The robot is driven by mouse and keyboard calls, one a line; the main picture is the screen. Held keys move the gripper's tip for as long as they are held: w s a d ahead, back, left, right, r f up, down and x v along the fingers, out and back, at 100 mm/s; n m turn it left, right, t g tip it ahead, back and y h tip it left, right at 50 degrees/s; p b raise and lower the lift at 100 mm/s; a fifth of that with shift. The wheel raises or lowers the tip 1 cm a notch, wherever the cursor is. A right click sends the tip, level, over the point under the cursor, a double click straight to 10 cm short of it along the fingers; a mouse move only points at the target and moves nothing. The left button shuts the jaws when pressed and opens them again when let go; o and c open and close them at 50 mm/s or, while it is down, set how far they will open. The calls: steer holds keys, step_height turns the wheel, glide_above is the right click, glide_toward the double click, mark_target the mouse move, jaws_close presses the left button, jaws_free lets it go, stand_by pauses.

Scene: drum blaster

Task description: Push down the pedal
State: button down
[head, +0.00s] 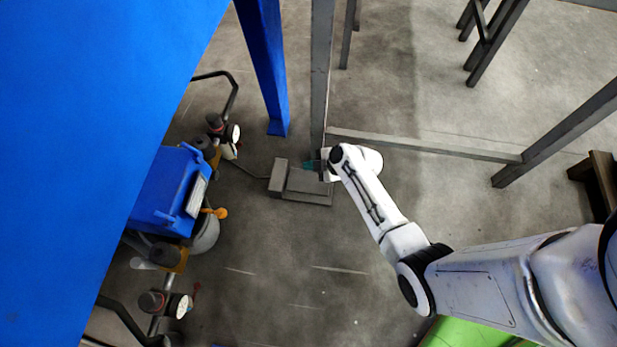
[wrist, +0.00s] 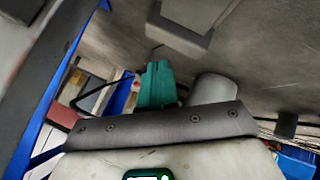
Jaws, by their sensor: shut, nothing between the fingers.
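The pedal (head: 305,181) is a grey, box-like unit on the concrete floor, in the middle of the head view. It also shows at the top of the wrist view (wrist: 180,30). My gripper (head: 311,165) is at the pedal's upper right edge in the head view, its teal fingers partly hidden by my wrist. In the wrist view the teal fingers (wrist: 158,72) are together and empty, pointing toward the pedal. I cannot tell whether they touch it.
A blue machine (head: 165,190) with hoses and gauges stands left of the pedal. A blue post (head: 264,75) and a grey post (head: 320,70) rise just behind it. A low grey beam (head: 430,147) runs right. The floor (head: 290,270) in front of the pedal is clear.

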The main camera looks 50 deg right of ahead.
steer(key=b, duration=0.5)
glide_above(306, 181)
steer(key=s, duration=0.2)
steer(key=f, duration=0.6)
steer(key=shift+w+d+f, duration=0.15)
steer(key=shift+d+f, duration=0.05)
steer(key=shift+d, duration=0.1)
steer(key=shift+f+p, duration=0.35)
steer(key=shift+f, duration=0.8)
steer(key=shift+f, duration=1.3)
stand_by(1.2)
steer(key=shift+r+p, duration=0.95)
steer(key=shift+r, duration=0.3)
steer(key=shift+r+p, duration=1.85)
steer(key=shift+r, duration=0.7)
